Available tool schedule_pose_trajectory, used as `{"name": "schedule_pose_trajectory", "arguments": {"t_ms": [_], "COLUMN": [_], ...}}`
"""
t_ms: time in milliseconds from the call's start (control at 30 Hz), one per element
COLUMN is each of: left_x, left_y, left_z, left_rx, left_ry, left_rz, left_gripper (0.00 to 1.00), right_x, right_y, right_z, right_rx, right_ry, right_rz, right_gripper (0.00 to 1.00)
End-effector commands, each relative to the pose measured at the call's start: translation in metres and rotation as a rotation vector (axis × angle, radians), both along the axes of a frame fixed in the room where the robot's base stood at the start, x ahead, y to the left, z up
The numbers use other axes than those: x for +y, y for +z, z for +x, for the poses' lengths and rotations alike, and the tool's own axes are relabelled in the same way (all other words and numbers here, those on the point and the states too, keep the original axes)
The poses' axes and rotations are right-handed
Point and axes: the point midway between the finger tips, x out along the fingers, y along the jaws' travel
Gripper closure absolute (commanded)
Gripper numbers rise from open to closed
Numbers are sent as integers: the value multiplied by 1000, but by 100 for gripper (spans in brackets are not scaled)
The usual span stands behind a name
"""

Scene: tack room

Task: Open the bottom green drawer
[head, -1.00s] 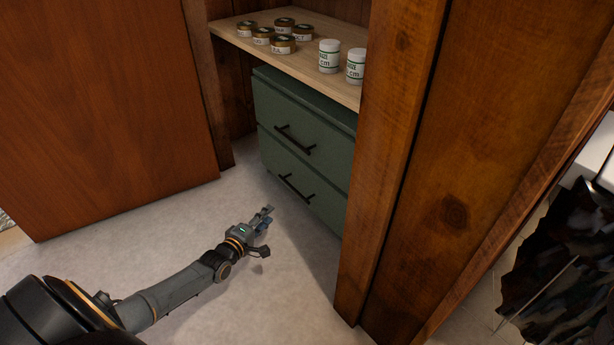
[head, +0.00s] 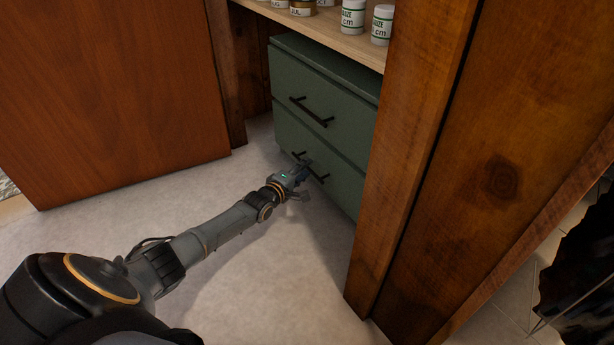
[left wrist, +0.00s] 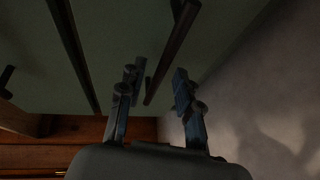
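The green drawer unit has two drawers, and both look shut. The bottom green drawer (head: 341,184) has a dark bar handle (head: 299,155), partly hidden by my gripper. My left gripper (head: 305,167) is at this handle. In the left wrist view the two fingers of my left gripper (left wrist: 158,86) are apart, with the dark handle bar (left wrist: 174,48) running in between them. A gap shows between the fingers and the bar, so the gripper looks open; contact cannot be told. My right gripper is out of view.
The top drawer (head: 350,120) has its own bar handle (head: 311,111). A shelf (head: 325,37) with jars and white tubs sits above. A wooden post (head: 408,150) stands close on the right, and a brown door panel (head: 110,100) on the left. The floor in front is clear.

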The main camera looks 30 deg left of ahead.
Motion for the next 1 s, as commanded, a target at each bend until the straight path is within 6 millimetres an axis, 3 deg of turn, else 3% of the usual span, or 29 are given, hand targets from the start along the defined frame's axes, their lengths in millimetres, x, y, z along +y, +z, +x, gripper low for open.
{"name": "schedule_pose_trajectory", "arguments": {"t_ms": [133, 533, 567, 700, 733, 1000], "left_x": [0, 0, 0, 0, 0, 0], "left_y": [-5, -3, -3, -4, -4, -4], "left_z": [13, 19, 19, 19, 19, 19], "left_rx": [-1, 1, 1, 1, 1, 1], "left_ry": [0, 0, 0, 0, 0, 0], "left_rz": [-1, 0, 0, 0, 0, 0], "left_gripper": [66, 66, 68, 97, 100, 100], "right_x": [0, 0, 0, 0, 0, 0], "right_y": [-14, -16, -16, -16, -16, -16], "right_z": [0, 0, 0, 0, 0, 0], "right_rx": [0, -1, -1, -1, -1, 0], "right_ry": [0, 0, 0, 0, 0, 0], "right_rz": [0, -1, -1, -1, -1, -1], "right_gripper": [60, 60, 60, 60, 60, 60]}}
